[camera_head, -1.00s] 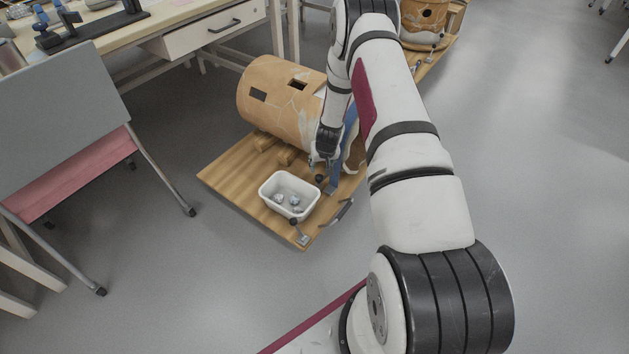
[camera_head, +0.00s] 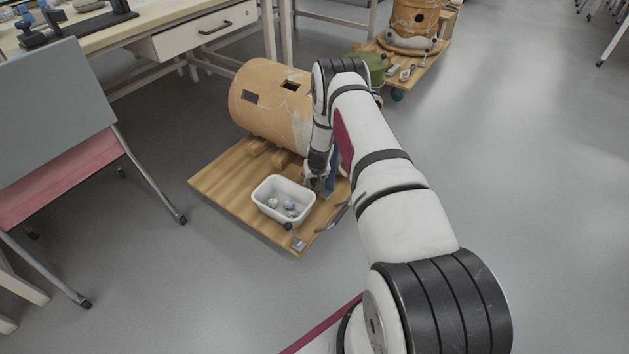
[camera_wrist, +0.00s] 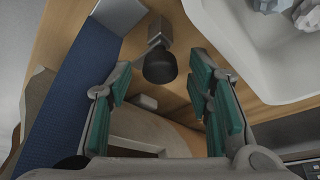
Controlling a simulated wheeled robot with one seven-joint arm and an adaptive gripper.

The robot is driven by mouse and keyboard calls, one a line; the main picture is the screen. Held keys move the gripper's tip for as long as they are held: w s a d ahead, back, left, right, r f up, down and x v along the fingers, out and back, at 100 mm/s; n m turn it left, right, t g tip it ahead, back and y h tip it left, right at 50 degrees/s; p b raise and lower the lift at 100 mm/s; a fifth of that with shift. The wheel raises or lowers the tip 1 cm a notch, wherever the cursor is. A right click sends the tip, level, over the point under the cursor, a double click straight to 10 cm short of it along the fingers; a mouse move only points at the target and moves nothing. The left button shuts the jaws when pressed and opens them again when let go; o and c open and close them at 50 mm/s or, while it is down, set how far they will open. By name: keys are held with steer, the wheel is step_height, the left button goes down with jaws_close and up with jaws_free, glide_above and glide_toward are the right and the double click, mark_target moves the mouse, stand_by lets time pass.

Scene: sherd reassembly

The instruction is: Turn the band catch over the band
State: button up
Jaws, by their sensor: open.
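The blue band (camera_head: 333,168) passes by the open end of the large clay vessel (camera_head: 272,103), partly behind my arm; in the wrist view the band (camera_wrist: 75,80) runs along the left. The band catch, a dark round knob on a grey metal arm (camera_wrist: 158,64), shows in the wrist view at the far end of the gap between my fingers. My gripper (camera_head: 318,186) is low over the board, beside the band. In the wrist view my gripper (camera_wrist: 162,75) is open, its green pads either side of the gap, with nothing held.
A white tub (camera_head: 284,201) with several sherds stands on the wooden board (camera_head: 222,178), close to my gripper. Another dark knob (camera_head: 287,226) and a metal bracket (camera_head: 299,243) are at the board's front corner. A chair (camera_head: 65,178) stands left; floor is open at right.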

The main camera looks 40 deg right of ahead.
jaws_close()
steer(key=shift+a+m, duration=0.1)
steer(key=shift+m, duration=0.3)
steer(key=m+h+b, duration=0.1)
steer(key=m, duration=0.1)
steer(key=shift+w+m+g, duration=0.15)
steer(key=shift+m+g, duration=0.25)
steer(key=m+g+b, duration=0.1)
steer(key=m, duration=0.1)
steer(key=m+h+b, duration=0.1)
steer(key=m, duration=0.2)
steer(key=shift+w+g, duration=0.1)
steer(key=shift+g, duration=0.3)
steer(key=m+g, duration=0.1)
steer(key=m, duration=0.2)
steer(key=m+g, duration=0.1)
steer(key=m, duration=0.1)
steer(key=shift+w+m+h, duration=0.15)
steer(key=shift+m+h, duration=0.15)
steer(key=shift+m, duration=0.1)
steer(key=shift+m+g, duration=0.7)
steer(key=shift+m, duration=1.1)
